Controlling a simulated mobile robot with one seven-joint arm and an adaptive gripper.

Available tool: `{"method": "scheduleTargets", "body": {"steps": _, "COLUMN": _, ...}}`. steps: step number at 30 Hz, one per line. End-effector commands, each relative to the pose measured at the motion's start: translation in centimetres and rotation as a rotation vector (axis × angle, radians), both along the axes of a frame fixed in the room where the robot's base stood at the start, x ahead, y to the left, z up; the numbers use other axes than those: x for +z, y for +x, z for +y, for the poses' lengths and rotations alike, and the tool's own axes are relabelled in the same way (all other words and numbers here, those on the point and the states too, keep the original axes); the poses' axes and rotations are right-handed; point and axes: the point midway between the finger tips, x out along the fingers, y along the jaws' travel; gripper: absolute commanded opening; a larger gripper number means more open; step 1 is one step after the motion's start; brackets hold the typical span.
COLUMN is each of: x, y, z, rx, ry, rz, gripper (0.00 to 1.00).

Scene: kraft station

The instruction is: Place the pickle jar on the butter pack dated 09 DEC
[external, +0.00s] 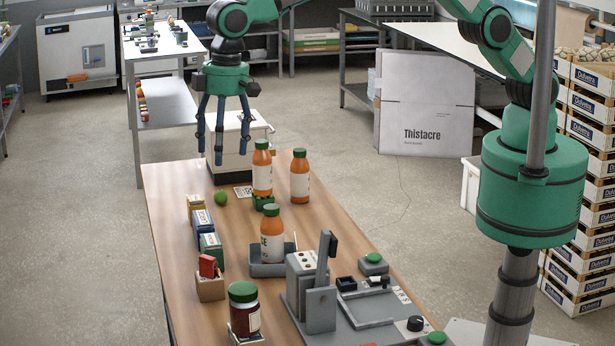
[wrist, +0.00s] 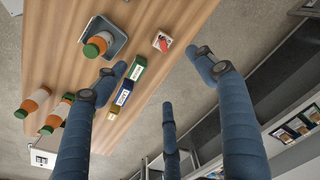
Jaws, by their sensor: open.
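A dark red jar with a green lid (external: 244,310), likely the pickle jar, stands at the near left of the wooden table, on or against a low pale item cut off by the frame. Three small packs stand in a row at the table's left edge: yellow (external: 195,206), blue (external: 203,223) and green (external: 211,247). I cannot read their dates. In the wrist view, the green pack (wrist: 138,68) and blue pack (wrist: 121,97) show between the fingers. My gripper (external: 222,152) is open and empty, hanging above the table's far end, well away from the jar. The jar is outside the wrist view.
Orange bottles (external: 262,178) (external: 300,180) stand near the far end; another stands in a grey tray (external: 258,268). A small box with a red item (external: 210,283) sits between packs and jar. A lime (external: 220,198) lies near the packs. A grey control fixture (external: 345,300) fills the near right.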

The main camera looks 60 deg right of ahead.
Motion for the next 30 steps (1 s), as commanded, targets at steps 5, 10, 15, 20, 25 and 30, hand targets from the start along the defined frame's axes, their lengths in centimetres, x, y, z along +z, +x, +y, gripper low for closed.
{"method": "scheduleTargets", "body": {"steps": 5, "x": 5.0, "y": 3.2, "z": -6.3, "rx": -0.04, "ry": 0.022, "rz": -0.02, "gripper": 0.71}}
{"method": "scheduleTargets", "body": {"steps": 10, "x": 9.1, "y": 5.2, "z": -12.5, "rx": -0.072, "ry": 0.039, "rz": -0.039, "gripper": 0.71}}
{"method": "scheduleTargets", "body": {"steps": 15, "x": 12.8, "y": 6.5, "z": -18.8, "rx": -0.106, "ry": 0.055, "rz": -0.062, "gripper": 0.71}}
{"method": "scheduleTargets", "body": {"steps": 20, "x": 15.8, "y": 7.0, "z": -24.8, "rx": -0.137, "ry": 0.068, "rz": -0.083, "gripper": 0.71}}
{"method": "scheduleTargets", "body": {"steps": 25, "x": 18.7, "y": 6.8, "z": -31.2, "rx": -0.17, "ry": 0.081, "rz": -0.108, "gripper": 0.71}}
{"method": "scheduleTargets", "body": {"steps": 30, "x": 21.0, "y": 5.9, "z": -37.4, "rx": -0.204, "ry": 0.09, "rz": -0.132, "gripper": 0.71}}
